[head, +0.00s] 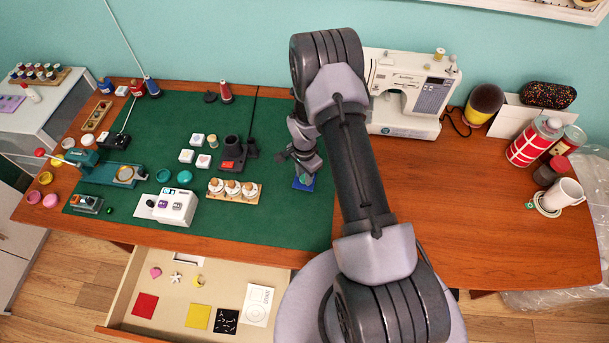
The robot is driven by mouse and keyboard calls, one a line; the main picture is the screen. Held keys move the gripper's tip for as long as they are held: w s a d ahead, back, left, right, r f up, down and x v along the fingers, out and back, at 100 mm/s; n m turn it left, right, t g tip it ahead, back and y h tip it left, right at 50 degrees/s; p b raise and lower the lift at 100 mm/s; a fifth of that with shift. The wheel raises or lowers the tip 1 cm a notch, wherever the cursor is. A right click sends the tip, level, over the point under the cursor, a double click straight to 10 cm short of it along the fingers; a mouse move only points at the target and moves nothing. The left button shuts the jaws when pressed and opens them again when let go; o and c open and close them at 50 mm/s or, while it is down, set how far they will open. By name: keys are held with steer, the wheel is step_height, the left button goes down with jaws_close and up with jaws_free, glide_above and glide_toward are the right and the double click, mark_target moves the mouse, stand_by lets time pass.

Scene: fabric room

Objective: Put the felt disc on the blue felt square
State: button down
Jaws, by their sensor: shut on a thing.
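The blue felt square (297,186) lies on the green mat near its right edge, partly hidden under my gripper. My gripper (304,174) points down just above the square, its fingers small in this view. A small green thing (304,179), which looks like the felt disc, shows at the fingertips over the square. My gripper is shut on it. I cannot tell whether the disc touches the square or is held just above it.
A sewing machine (412,93) stands right of my arm. Left of the gripper are a wooden holder (233,198) with white pieces and a black and red device (232,155). An open drawer (180,318) juts out in front. The table's right front (480,240) is clear.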

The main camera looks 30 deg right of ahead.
steer(key=shift+r, duration=0.1)
steer(key=c, duration=1.1)
jaws_free()
